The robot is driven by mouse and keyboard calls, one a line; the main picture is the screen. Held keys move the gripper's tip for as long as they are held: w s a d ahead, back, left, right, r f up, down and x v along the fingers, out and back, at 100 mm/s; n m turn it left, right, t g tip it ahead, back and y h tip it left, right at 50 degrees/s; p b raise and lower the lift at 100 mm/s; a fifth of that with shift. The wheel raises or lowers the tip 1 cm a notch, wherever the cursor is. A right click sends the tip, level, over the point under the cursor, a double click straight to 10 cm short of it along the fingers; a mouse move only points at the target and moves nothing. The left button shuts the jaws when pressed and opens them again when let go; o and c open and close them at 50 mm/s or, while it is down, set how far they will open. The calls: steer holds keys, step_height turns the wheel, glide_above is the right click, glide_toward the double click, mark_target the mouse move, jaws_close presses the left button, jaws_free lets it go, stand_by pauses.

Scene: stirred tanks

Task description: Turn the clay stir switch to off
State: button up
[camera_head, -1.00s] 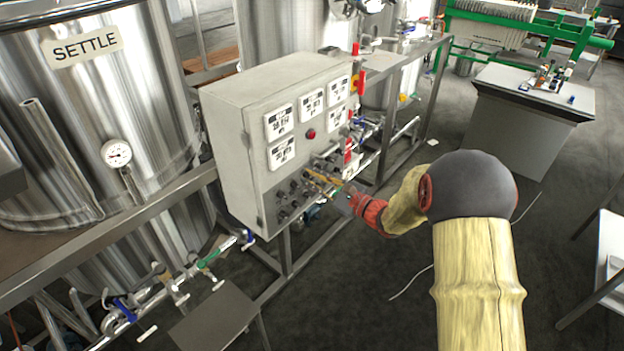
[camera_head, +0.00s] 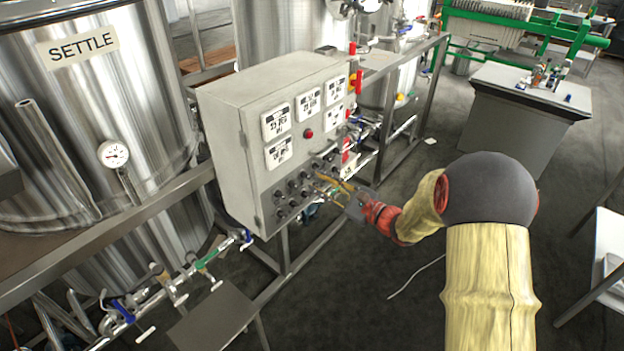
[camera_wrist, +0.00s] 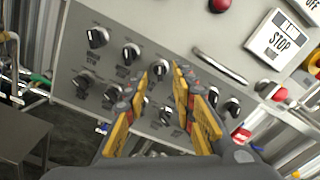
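A grey control box (camera_head: 223,143) carries rows of black rotary switches; one switch (camera_wrist: 98,38) is clear at the upper left in the wrist view, another (camera_wrist: 131,53) is left of my fingertips. Their labels are too small to read, so I cannot tell which is the clay stir switch. My gripper (camera_head: 334,184) is in front of the box's lower right face. In the wrist view, my gripper (camera_wrist: 159,72) has its yellow fingers apart with the panel visible between them. No switch is visibly held; a switch (camera_wrist: 165,116) shows between the fingers. The fingers hide part of the panel.
White display plates (camera_head: 308,103) and a red button (camera_head: 309,133) are above the switches. A bar handle (camera_wrist: 219,65) sticks out right of my fingers. Steel tank (camera_head: 90,120) and pipes stand left. The dark floor right of the box is mostly open.

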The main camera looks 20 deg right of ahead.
steer(key=v, duration=0.7)
steer(key=shift+s, duration=0.2)
steer(key=shift+d, duration=0.1)
steer(key=s+a+f+n+g, duration=0.2)
steer(key=s+a+f+g, duration=0.1)
steer(key=s+a+f, duration=0.15)
steer(key=s+a+f+n+g+h, duration=0.1)
steer(key=s+a+n+g, duration=0.1)
steer(key=s+n+g, duration=0.45)
steer(key=s+a+f+n+g+h, duration=0.1)
steer(key=s+a+n+g, duration=0.15)
steer(key=s, duration=0.75)
steer(key=s+d+r+n+h+p, duration=0.2)
steer(key=s+d+r+n+h, duration=0.3)
steer(key=s+r+n+h, duration=0.25)
step_height(320, 180, up, 11)
steer(key=s+a+n+t+h, duration=0.1)
steer(key=s+a+n+t, duration=0.1)
steer(key=n+t, duration=0.1)
steer(key=shift+s+a+n+p, duration=0.2)
steer(key=shift+s+n+p, duration=0.1)
steer(key=shift+n+p, duration=0.2)
